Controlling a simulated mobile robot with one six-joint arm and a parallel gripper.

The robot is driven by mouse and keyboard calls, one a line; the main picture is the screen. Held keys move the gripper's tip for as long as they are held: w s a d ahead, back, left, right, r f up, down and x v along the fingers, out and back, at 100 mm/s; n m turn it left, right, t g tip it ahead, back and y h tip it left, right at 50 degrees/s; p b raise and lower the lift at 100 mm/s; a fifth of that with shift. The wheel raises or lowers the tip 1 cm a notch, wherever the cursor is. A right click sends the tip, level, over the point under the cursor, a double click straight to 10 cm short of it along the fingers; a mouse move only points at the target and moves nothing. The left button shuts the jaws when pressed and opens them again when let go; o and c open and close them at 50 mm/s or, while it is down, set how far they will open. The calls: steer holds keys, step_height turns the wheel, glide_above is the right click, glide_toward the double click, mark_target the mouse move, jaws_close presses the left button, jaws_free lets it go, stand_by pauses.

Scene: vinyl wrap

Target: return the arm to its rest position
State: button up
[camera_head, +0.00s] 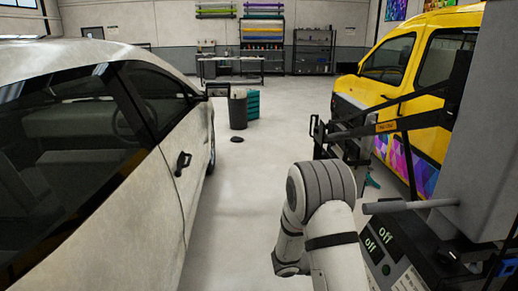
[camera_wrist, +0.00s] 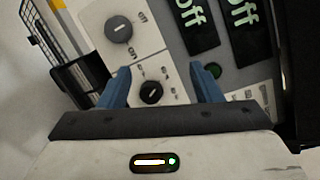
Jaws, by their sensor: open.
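My gripper (camera_wrist: 161,72) shows in the wrist view with its two blue fingers apart and nothing between them. It is over a control panel (camera_wrist: 172,48) with dark knobs, one of them (camera_wrist: 151,92) seen between the fingers. I cannot tell how far the fingers are from the panel. In the head view my arm (camera_head: 322,205) is bent at the lower middle, and my gripper is hidden there.
The control panel (camera_head: 385,243) has two displays reading "Off" and belongs to a grey machine at right. A pale car (camera_head: 130,190) stands at left, a yellow vehicle (camera_head: 405,80) at right. A grey bin (camera_head: 238,108) stands beyond the open floor aisle.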

steer(key=s+a+r+m+g+y, duration=0.2)
steer(key=s+r+m+g+y, duration=0.25)
steer(key=s+r+m, duration=1.15)
steer(key=s+a+r+m+t+y, duration=0.3)
steer(key=s+a+m+y, duration=0.4)
steer(key=m, duration=0.9)
steer(key=s+a, duration=0.2)
steer(key=s, duration=0.1)
steer(key=shift+r+m+y, duration=0.35)
steer(key=shift+m, duration=0.05)
steer(key=shift+s+a+r+m+t+y, duration=0.2)
steer(key=shift+s+a+m+t+y, duration=0.15)
steer(key=shift+a+m, duration=0.25)
steer(key=shift+c, duration=0.5)
